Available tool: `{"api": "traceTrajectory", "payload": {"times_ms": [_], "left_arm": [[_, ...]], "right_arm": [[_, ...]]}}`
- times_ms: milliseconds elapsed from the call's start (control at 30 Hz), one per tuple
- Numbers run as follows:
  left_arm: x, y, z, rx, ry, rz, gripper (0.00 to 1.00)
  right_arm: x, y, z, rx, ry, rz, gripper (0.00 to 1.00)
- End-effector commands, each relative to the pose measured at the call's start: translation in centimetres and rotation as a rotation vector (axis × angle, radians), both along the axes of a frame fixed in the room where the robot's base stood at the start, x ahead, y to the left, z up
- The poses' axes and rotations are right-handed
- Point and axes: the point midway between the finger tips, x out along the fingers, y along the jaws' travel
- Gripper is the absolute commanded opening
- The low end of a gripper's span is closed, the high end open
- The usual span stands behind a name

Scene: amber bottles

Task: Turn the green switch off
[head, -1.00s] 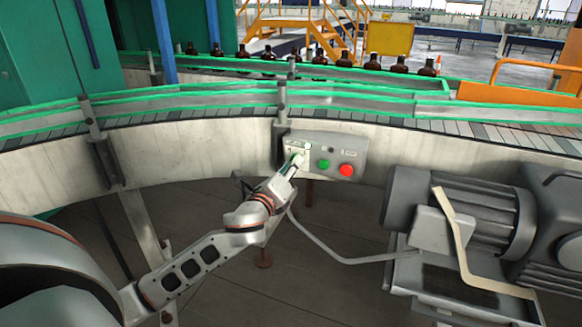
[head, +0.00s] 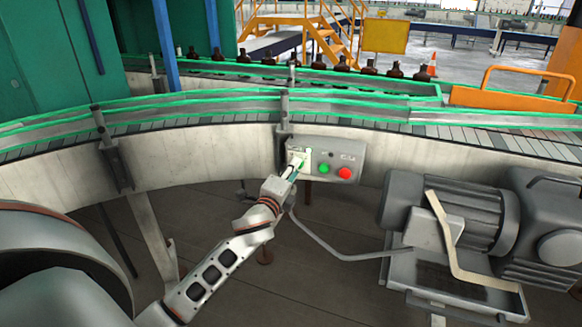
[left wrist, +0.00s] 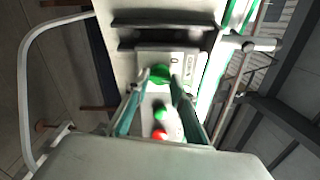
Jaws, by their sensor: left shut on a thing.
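A pale control box (head: 352,153) is mounted on the conveyor's side wall. The green switch (left wrist: 160,73) is on its left part; in the head view my fingers mostly hide it. My left gripper (head: 296,167) reaches the box from below left. In the left wrist view its two fingers (left wrist: 160,82) stand on either side of the green switch and are shut on it. Beside the switch are a round green button (head: 323,169) and a red button (head: 345,173). The switch's exact turn angle is hard to tell. My right gripper is not in view.
A grey motor (head: 455,215) stands on the right, with a cable running towards the box. The curved conveyor (head: 200,155) crosses above. Amber bottles (head: 340,63) stand on the line behind. Open floor lies below the box.

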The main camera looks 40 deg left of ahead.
Motion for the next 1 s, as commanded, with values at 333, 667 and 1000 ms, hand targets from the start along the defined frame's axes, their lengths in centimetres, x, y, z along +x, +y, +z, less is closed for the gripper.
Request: {"api": "traceTrajectory", "payload": {"times_ms": [333,667,1000], "left_arm": [[0.0,0.0,0.3,-0.323,-0.077,0.002,0.02],[0.0,0.0,0.2,-0.621,-0.148,0.002,0.02],[0.0,0.1,0.1,-0.849,-0.202,0.003,0.02]], "right_arm": [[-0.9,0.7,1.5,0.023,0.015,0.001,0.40],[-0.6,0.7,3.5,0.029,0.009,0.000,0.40],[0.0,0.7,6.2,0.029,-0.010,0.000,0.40]]}}
